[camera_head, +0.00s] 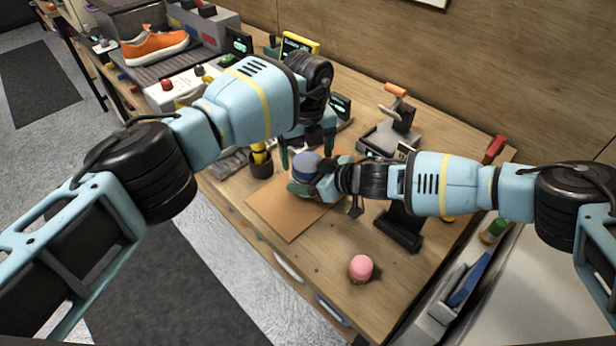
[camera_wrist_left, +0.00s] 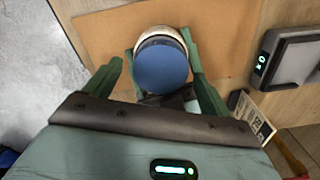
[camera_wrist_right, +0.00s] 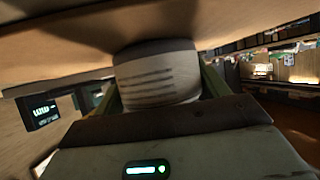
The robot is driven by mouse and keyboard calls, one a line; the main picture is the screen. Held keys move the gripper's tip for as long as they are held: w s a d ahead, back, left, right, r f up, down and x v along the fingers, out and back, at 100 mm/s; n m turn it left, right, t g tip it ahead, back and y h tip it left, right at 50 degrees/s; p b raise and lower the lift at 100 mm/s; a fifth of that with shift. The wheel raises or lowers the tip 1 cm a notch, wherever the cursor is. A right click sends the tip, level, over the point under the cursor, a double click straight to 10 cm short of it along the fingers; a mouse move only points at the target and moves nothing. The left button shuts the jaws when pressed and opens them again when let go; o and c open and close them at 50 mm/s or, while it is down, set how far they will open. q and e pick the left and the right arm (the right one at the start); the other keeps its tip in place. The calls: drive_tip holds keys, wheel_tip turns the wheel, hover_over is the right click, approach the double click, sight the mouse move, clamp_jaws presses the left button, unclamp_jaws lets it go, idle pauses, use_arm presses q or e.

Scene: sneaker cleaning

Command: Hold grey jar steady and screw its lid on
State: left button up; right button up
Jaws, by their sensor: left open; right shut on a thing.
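The grey jar (camera_wrist_right: 157,78) is pale with dark lines in the right wrist view. Its blue lid (camera_wrist_left: 162,68) sits on top of it, with the pale rim (camera_wrist_left: 160,33) showing behind; I cannot tell how tight it is. In the head view the lid (camera_head: 306,164) is above the brown mat. My right gripper (camera_wrist_right: 158,98) is shut around the jar's body from the right. My left gripper (camera_wrist_left: 158,72) points down over the lid, open, with a finger on either side and gaps between them and the lid. The jar's lower part is mostly hidden in the head view.
The brown mat (camera_head: 268,208) lies on the wooden table. A pink-topped object (camera_head: 360,268) stands near the front edge. A dark cup (camera_head: 261,165) with a yellow item is left of the mat. A device with an orange handle (camera_head: 392,135) stands behind. An orange sneaker (camera_head: 153,47) is far left.

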use_arm(q)
wheel_tip(320, 180, up, 3)
drive_tip(key=shift+d+r, duration=0.1)
drive_tip(key=shift+d, duration=0.05)
drive_tip(key=shift+c, duration=0.3)
drive_tip(key=shift+c, duration=1.1)
drive_tip(key=shift+s+r, duration=0.1)
drive_tip(key=shift+r, duration=1.65)
drive_tip(key=shift+f, duration=0.15)
drive_tip(key=shift+f, duration=3.9)
